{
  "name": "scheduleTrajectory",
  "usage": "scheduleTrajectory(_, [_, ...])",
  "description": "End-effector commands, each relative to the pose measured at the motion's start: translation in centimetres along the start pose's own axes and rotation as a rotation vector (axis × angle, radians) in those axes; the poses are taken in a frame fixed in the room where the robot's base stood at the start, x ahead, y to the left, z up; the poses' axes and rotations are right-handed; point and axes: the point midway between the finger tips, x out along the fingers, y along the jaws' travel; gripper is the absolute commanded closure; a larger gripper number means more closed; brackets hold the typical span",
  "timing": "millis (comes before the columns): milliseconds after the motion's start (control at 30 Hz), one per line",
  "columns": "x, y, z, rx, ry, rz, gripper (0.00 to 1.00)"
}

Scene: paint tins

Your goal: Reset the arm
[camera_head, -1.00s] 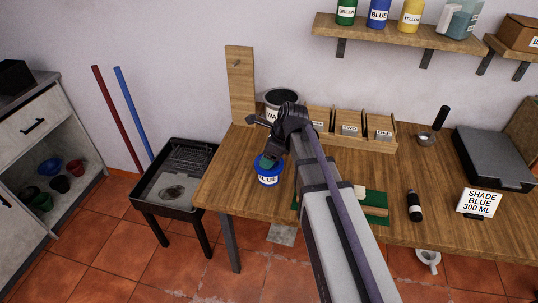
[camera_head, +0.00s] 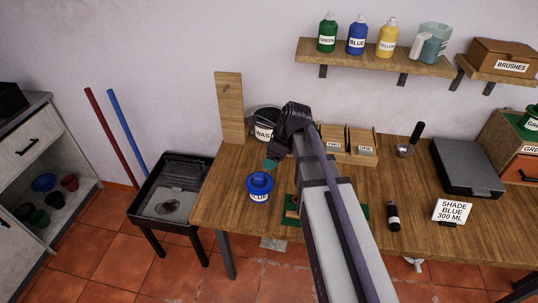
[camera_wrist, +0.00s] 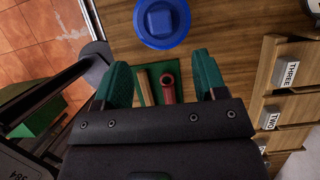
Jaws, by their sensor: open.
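My gripper (camera_wrist: 163,74) is open and empty, with its two teal fingers spread apart in the wrist view. In the head view its tip (camera_head: 270,165) is above and behind the blue tin (camera_head: 259,189), clear of it. The tin stands upright on the wooden table (camera_head: 232,205) near its left end, with a blue lid on. The lid (camera_wrist: 162,22) also shows in the wrist view, beyond the fingers. My arm hides part of the table's middle.
A waste pot (camera_head: 265,121) and labelled wooden holders (camera_head: 347,140) stand behind my gripper. A green mat (camera_head: 291,208) with tools is partly hidden by my arm. A black bottle (camera_head: 393,217), shade sign (camera_head: 452,211) and dark case (camera_head: 468,166) stand right. A shelf (camera_head: 374,58) hangs above.

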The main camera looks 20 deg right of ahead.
Motion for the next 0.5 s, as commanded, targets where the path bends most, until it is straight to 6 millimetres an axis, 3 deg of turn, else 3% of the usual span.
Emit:
scheduleTrajectory(267, [0.1,0.0,0.0,-0.063,0.0,0.001,0.35])
scheduleTrajectory(367, [0.0,0.3,-0.4,-0.302,0.02,0.009,0.35])
scheduleTrajectory(500, [-0.2,3.1,-2.5,-0.909,0.111,0.07,0.35])
